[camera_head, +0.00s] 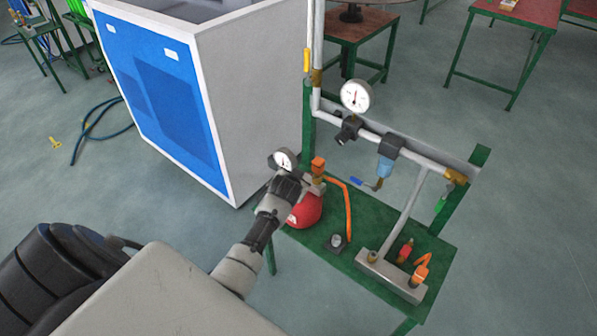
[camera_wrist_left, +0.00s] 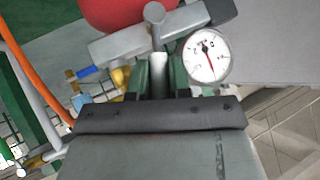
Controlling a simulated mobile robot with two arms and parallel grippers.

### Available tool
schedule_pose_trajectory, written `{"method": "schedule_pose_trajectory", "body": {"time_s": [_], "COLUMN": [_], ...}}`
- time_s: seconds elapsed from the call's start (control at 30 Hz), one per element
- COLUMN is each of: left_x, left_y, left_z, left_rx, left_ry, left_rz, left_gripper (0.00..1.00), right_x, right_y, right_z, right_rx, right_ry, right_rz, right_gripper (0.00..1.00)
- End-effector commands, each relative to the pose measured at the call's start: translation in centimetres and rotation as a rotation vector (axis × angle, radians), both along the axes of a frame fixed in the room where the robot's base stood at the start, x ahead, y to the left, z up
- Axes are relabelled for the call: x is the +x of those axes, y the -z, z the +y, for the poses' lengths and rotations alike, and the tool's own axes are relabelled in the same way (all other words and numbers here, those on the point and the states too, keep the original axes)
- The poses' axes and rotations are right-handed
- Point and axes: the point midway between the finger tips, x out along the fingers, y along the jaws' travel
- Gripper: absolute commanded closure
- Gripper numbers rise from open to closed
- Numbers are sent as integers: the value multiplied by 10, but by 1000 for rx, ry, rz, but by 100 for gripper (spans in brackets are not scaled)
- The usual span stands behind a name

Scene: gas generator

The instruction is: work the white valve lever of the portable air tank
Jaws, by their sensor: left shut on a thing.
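The portable air tank is red. It shows beside and partly behind my left gripper in the head view (camera_head: 306,212) and at the top of the left wrist view (camera_wrist_left: 125,12). A grey metal manifold (camera_wrist_left: 115,45) crosses in front of the tank, with a round white gauge (camera_wrist_left: 207,56) at its right. The white valve lever (camera_wrist_left: 158,62) runs down from the manifold between the green fingertips of my left gripper (camera_wrist_left: 161,78), which is shut on it. In the head view my arm and gripper (camera_head: 306,186) hide the lever. My right gripper is not in view.
The tank is at a green bench (camera_head: 390,262) with an orange hose (camera_head: 347,210), pipework and a larger gauge (camera_head: 356,96). A blue-and-white cabinet (camera_head: 250,90) stands close behind my gripper. Open floor lies to the left.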

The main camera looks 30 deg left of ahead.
Motion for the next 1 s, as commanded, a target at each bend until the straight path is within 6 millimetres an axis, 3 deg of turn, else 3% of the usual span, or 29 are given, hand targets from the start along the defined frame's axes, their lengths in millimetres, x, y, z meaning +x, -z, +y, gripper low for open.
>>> {"method": "schedule_pose_trajectory", "body": {"time_s": [0.03,0.3,1.0], "left_x": [0,1,2], "left_y": [-9,-6,-4], "left_z": [5,18,25], "left_rx": [-36,-224,-361], "left_ry": [-2,-2,-1], "left_rz": [5,19,26], "left_gripper": [100,100,100], "right_x": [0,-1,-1], "right_y": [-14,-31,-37], "right_z": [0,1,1], "right_rx": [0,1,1], "right_ry": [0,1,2], "right_rz": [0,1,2], "right_gripper": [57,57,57]}}
